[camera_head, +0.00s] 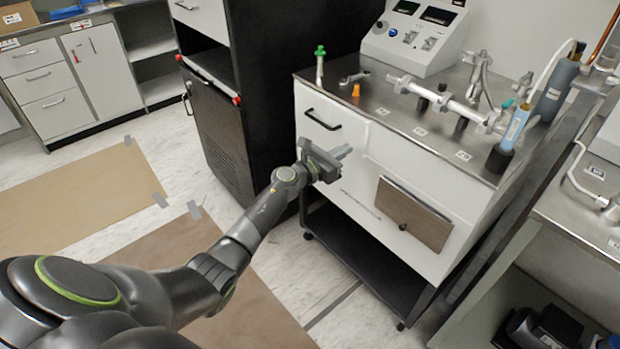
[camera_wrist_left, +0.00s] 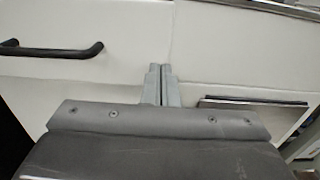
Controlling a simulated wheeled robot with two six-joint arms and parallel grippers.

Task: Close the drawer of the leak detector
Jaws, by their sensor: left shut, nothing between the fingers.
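The leak detector (camera_head: 420,165) is a white cabinet with a steel top. Its drawer (camera_head: 345,128) is the upper left front panel, with a black bar handle (camera_head: 322,120). The drawer looks nearly flush with the front; I cannot tell whether a small gap is left. The handle also shows at left in the wrist view (camera_wrist_left: 55,50). My left gripper (camera_head: 342,153) is shut and empty, at the drawer's lower right part, right of and below the handle. Its closed fingertips (camera_wrist_left: 160,70) point at the white front near a vertical seam. I cannot tell whether they touch it.
A brown-grey panel with a knob (camera_head: 413,213) is on the cabinet front at lower right. A black cabinet (camera_head: 255,90) stands close on the left. Valves, fittings and a control box (camera_head: 414,36) are on the top. A steel bench (camera_head: 580,215) stands at right.

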